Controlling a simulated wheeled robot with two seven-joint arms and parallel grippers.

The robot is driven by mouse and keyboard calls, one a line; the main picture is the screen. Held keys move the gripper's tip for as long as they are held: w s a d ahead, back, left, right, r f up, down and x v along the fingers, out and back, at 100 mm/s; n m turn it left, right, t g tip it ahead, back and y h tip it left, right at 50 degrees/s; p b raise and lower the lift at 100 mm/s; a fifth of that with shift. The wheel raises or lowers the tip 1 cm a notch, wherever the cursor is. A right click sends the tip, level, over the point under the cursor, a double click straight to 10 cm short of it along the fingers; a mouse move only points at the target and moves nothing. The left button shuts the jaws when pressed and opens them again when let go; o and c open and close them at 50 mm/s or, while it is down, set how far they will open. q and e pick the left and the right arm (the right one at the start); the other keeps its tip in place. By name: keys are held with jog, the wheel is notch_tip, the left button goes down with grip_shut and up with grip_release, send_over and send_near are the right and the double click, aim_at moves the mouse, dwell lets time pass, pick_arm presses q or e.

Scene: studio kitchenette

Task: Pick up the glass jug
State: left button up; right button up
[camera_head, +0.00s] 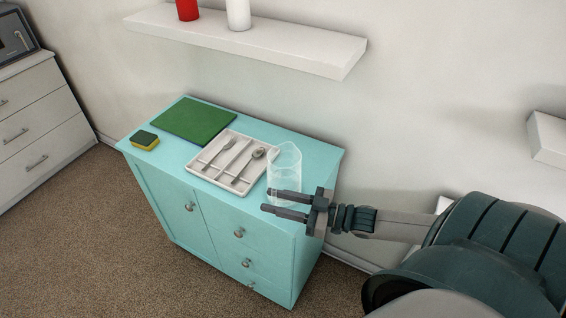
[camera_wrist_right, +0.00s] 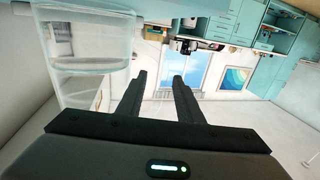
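The glass jug (camera_head: 285,160) is clear and stands upright at the right end of the turquoise cabinet top (camera_head: 313,157). My right gripper (camera_head: 266,200) reaches in from the right, its fingers level and in front of the lower part of the jug in the head view. Its two fingers are apart with nothing between them. In the right wrist view the jug (camera_wrist_right: 95,42) shows large at the left, beside the open fingers (camera_wrist_right: 158,78); whether it touches a finger I cannot tell. My left gripper is not in view.
A white cutlery tray (camera_head: 213,172) with several utensils lies left of the jug. A green board (camera_head: 193,120) and a yellow-green sponge (camera_head: 145,140) lie farther left. A white wall shelf (camera_head: 250,40) holding a red item (camera_head: 187,9) and a white item (camera_head: 238,14) hangs above.

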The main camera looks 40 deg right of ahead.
jog(key=p+x, duration=0.1)
jog(key=x, duration=0.2)
jog(key=shift+s+r, duration=0.1)
jog(key=shift+r, duration=0.1)
jog(key=shift+w+a+f+p, duration=0.2)
jog(key=shift+w+a+p, duration=0.1)
jog(key=shift+w+a, duration=0.25)
jog(key=shift+d, duration=0.1)
grip_shut()
jog(key=shift+w+r, duration=0.1)
dwell(0.9)
